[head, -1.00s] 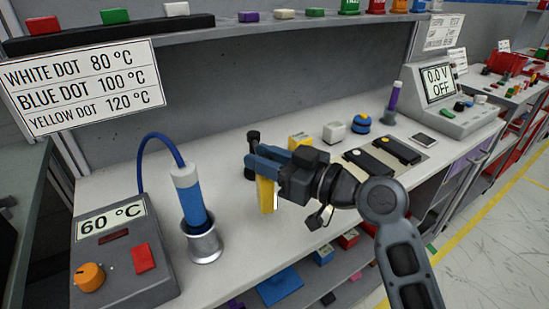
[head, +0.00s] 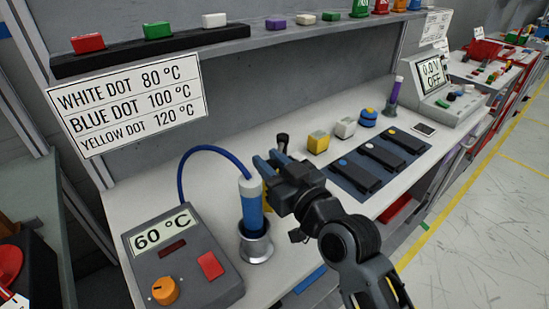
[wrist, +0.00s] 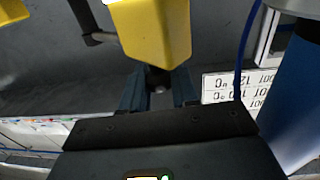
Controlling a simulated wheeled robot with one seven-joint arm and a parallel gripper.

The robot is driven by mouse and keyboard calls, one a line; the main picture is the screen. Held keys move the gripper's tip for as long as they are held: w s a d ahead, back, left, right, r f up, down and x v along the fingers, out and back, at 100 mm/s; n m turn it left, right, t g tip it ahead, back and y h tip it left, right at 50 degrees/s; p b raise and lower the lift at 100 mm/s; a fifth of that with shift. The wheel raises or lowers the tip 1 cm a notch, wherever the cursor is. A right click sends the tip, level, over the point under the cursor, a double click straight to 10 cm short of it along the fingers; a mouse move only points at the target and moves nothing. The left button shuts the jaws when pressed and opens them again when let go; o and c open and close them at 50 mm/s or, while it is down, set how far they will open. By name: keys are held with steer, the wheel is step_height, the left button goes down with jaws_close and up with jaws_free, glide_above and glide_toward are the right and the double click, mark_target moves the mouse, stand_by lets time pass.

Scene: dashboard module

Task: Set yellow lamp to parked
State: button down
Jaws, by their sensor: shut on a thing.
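My gripper (head: 268,161) is shut on a yellow block-like piece (wrist: 155,45), held above the bench. A second yellow block (head: 318,143) stands on the bench, right of my gripper. I cannot tell which of the two yellow pieces is the lamp. Three black units with blue (head: 358,172), white (head: 383,155) and yellow dots (head: 405,139) lie on a dark mat.
A blue tool (head: 252,207) stands in a metal holder (head: 256,247), close left of my gripper, its cable looping to a 60 °C control box (head: 178,265). A dark knobbed post (head: 282,142) stands behind. A white block (head: 345,127) and blue round piece (head: 368,117) stand further right.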

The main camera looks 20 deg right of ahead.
steer(key=shift+r, duration=0.35)
steer(key=c, duration=1.1)
jaws_free()
steer(key=shift+c, duration=0.2)
steer(key=shift+o, duration=0.9)
steer(key=shift+f, duration=0.2)
steer(key=b+v, duration=0.2)
steer(key=v, duration=0.4)
steer(key=shift+s+f, duration=0.15)
steer(key=shift+s, duration=0.05)
steer(key=shift+s+d, duration=0.15)
steer(key=shift+s, duration=0.55)
steer(key=shift+c, duration=0.4)
